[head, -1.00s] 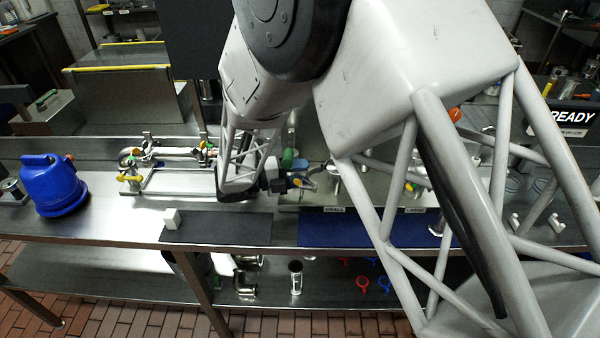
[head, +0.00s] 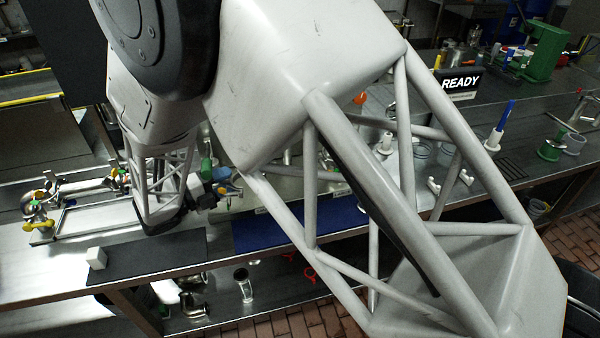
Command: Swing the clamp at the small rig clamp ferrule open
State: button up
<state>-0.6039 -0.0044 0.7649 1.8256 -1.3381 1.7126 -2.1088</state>
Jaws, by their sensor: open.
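A pipe rig on a metal frame (head: 85,222) stands on the bench at the left, with yellow-handled clamps (head: 40,225) at its left end. Another fitting with a blue and yellow handle (head: 228,190) shows just right of my gripper (head: 208,198). I cannot tell which fitting is the small rig clamp ferrule, or whether its clamp is open or shut. My gripper is small and dark at the end of my arm, low over the bench close to that blue handle. It is open; I see nothing held. My arm hides much of the bench behind it.
A white block (head: 96,258) sits on a dark mat (head: 150,255) at the front edge. A blue mat (head: 270,230) lies to its right. Pipe elbows (head: 192,304) are on the lower shelf.

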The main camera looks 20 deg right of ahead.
jog(key=shift+s+d+n+t+y, duration=0.15)
jog(key=shift+s+n+t+y, duration=0.15)
jog(key=shift+t, duration=0.3)
jog(key=shift+s+d+n+t+y, duration=0.1)
jog(key=shift+n+t+y, duration=0.1)
jog(key=shift+n+t, duration=0.3)
